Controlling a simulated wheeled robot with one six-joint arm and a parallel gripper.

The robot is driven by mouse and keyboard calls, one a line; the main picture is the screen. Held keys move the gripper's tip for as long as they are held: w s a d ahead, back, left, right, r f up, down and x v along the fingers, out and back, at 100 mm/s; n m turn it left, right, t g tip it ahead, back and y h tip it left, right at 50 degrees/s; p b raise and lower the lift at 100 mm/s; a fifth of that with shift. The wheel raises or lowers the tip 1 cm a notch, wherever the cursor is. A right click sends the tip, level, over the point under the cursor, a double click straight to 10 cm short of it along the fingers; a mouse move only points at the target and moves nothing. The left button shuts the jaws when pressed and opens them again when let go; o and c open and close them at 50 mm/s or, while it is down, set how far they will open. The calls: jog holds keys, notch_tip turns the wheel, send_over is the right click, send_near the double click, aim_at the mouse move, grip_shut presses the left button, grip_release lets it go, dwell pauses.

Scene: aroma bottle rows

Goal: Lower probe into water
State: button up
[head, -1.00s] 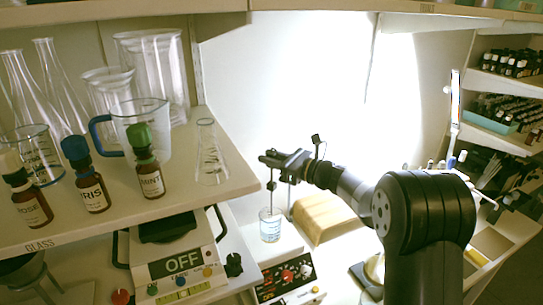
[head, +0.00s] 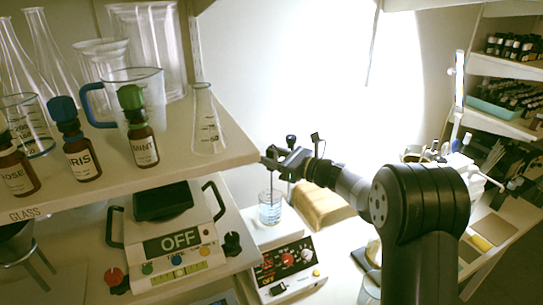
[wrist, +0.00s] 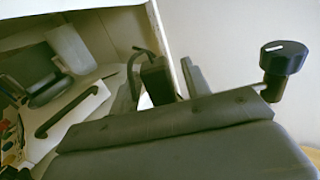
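A glass beaker (head: 270,213) with clear liquid stands on the white hotplate device in the head view. A thin dark probe (head: 268,181) hangs upright over it, and its lower part reaches the beaker mouth. I cannot tell how deep its tip is. My gripper (head: 276,160) is above the beaker, at the probe's upper end, and looks shut on its dark holder. In the wrist view my grey fingers (wrist: 175,110) close around a dark block (wrist: 157,80). A black knob (wrist: 284,57) on a thin rod stands beside them; it also shows in the head view (head: 291,141).
A tan block (head: 318,207) lies behind the hotplate, close under my wrist.

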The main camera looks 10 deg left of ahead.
aim_at(271, 148)
jog(key=b+v, duration=0.2)
jog(key=v, duration=0.8)
jog(key=shift+d, duration=0.35)
jog(key=shift+s, duration=0.15)
jog(key=p+x, duration=0.1)
jog(key=x, duration=0.4)
jog(key=p+x, duration=0.1)
jog(key=x, duration=0.5)
jog(key=shift+r, duration=0.2)
notch_tip(271, 148, up, 3)
jog(key=p, duration=0.2)
jog(key=shift+d+r+p, duration=0.1)
jog(key=shift+r+p, duration=0.05)
jog(key=shift+p, duration=0.2)
jog(key=shift+r+p, duration=0.35)
jog(key=shift+r, duration=0.1)
jog(key=shift+f, duration=0.1)
